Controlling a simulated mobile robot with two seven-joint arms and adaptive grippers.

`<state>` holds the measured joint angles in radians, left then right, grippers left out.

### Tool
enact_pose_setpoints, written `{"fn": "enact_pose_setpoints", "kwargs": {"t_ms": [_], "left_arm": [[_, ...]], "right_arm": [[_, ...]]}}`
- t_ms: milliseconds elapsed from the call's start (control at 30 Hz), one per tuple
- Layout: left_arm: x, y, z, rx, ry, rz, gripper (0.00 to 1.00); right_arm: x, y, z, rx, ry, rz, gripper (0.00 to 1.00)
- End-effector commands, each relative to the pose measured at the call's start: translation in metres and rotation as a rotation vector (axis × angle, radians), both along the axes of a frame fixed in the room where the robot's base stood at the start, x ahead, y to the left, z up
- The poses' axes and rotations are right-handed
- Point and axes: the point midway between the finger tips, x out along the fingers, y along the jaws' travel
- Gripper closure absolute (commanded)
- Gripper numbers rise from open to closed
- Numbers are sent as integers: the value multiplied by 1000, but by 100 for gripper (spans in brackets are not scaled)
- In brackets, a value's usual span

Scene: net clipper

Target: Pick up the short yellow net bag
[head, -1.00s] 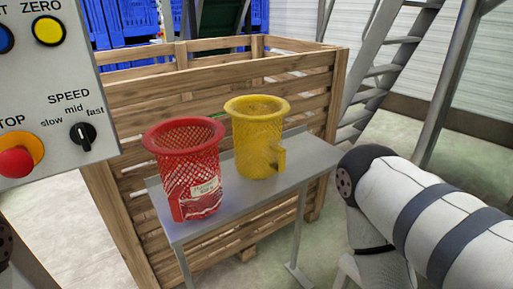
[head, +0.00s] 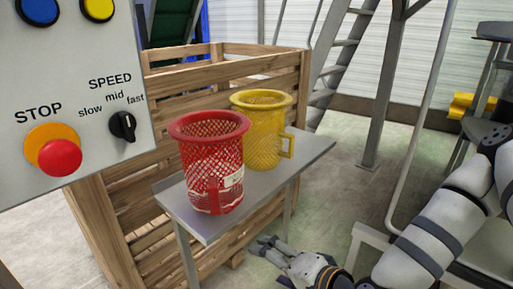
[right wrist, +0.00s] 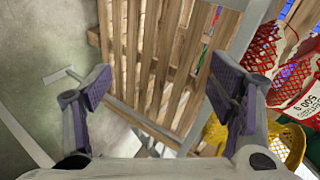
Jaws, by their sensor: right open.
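The short yellow net bag (head: 266,148) stands upright as a mesh tube with a flared rim and a small side handle, on a small grey metal table (head: 315,150). A red mesh tube (head: 212,150) with a white label stands in front of it on the left and partly hides it. My right gripper (head: 268,246) is low, to the right of the table and below its top, apart from both tubes. In the right wrist view its jaws are open and empty, with the yellow net (right wrist: 287,140) at the lower right. My left gripper is not in view.
A slatted wooden crate (head: 190,92) stands behind the table. A control panel (head: 95,100) with a red stop button fills the upper left. Metal stairs (head: 345,45) rise at the back. Open floor (head: 345,180) lies right of the table.

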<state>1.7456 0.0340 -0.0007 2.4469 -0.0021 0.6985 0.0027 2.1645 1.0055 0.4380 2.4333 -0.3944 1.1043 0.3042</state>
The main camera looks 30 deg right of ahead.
Motion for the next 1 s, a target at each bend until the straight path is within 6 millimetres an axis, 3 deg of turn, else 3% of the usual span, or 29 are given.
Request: {"fn": "enact_pose_setpoints", "kwargs": {"t_ms": [33, 100, 200, 267, 533, 900, 1000], "left_arm": [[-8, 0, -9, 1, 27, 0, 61], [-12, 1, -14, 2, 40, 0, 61], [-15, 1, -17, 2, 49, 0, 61], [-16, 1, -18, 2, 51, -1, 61], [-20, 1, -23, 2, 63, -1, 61], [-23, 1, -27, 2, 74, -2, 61], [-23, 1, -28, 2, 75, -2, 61]], "right_arm": [[26, -31, 26, 66, -117, -133, 23], [50, -73, 73, 145, -290, -285, 23], [59, -116, 119, 214, -452, -419, 23], [61, -129, 133, 232, -501, -458, 23], [113, -142, 138, 236, -521, -470, 23], [172, -148, 138, 236, -516, -469, 23], [179, -149, 139, 238, -515, -469, 23]]}}
